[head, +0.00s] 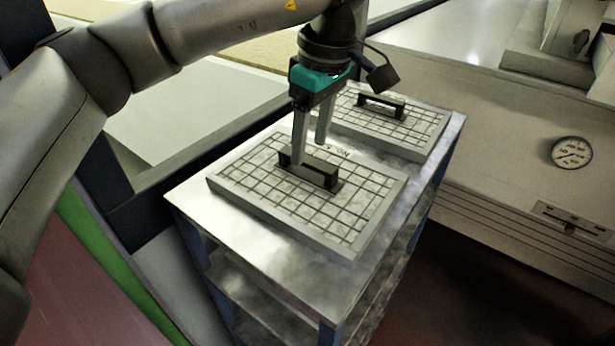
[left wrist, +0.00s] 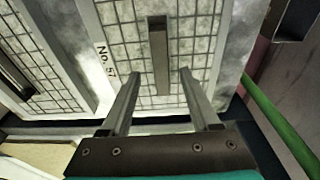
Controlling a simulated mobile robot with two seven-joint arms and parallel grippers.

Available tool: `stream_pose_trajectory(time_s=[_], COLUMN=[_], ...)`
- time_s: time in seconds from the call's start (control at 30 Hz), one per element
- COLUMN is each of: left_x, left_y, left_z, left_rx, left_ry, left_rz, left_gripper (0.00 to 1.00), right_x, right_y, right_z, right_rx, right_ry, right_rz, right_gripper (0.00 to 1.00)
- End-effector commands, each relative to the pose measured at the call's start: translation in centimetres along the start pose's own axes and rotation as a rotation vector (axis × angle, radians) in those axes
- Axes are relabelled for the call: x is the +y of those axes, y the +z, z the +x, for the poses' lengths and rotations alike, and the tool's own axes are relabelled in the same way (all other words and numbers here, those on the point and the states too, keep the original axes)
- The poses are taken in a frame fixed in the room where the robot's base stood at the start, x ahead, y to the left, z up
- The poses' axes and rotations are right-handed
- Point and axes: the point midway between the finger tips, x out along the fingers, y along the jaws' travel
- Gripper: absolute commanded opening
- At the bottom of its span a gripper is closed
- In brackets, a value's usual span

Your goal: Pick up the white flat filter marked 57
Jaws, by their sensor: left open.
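The flat filter (head: 348,212) is whitish with a dark wire grid and a pale grey frame. It lies flat on the near part of a metal cart top. A dark bar handle (head: 318,172) stands across its middle. In the left wrist view its frame bears a label (left wrist: 105,60) reading "No. 57", the last digit partly hard to read. My left gripper (head: 309,154) is open, pointing down over this filter. In the left wrist view the handle (left wrist: 160,50) lies between its two fingers, apart from both. My right gripper is not in view.
A second, similar filter (head: 400,125) with its own handle lies behind on the same cart (head: 245,220). A pale machine with a round gauge (head: 572,152) stands at the right. A pale surface with a dark blue edge is behind left.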

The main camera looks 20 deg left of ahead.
Motion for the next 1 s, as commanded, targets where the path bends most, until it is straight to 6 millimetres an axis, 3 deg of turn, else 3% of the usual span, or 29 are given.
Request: stream_pose_trajectory(time_s=[0.23, 0.53, 1.0], left_x=[-0.2, -0.2, -0.1], left_y=[0.1, 0.1, 0.1], left_z=[3.5, 4.2, 4.2], left_rx=[0.0, 0.0, 0.0], left_ry=[-0.004, 0.0, 0.0], left_rz=[0.0, 0.0, 0.001], left_gripper=[0.62, 0.62, 0.11], right_x=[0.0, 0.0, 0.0], right_y=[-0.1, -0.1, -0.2], right_z=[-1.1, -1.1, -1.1], right_rx=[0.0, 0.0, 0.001], right_ry=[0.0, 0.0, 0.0], right_rz=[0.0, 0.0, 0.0], right_gripper=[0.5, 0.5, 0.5])
